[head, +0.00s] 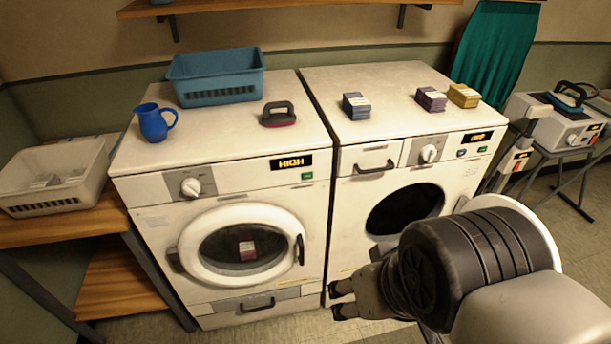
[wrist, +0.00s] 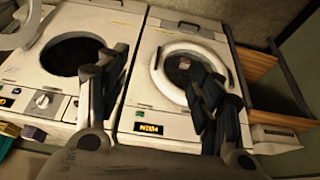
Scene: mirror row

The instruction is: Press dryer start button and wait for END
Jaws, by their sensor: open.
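The left machine (head: 150,235) has its round door (head: 247,245) shut, with a dark red thing bearing a white label behind the glass. It has no detergent drawer at the top, so it appears to be the dryer. Its display (head: 291,162) reads HIGH, and a small green button (head: 307,176) sits below the display's right end. In the wrist view the same display (wrist: 148,129) is upside down. My gripper (head: 336,300) is open and empty, low in front of the gap between the machines, apart from the button.
The right machine (head: 350,230) has a dark open drum, and its display (head: 477,137) reads OFF. My arm partly covers its open door (head: 545,235). A blue basket (head: 215,90), blue jug (head: 153,122), brush (head: 279,115) and small boxes (head: 356,106) stand on top.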

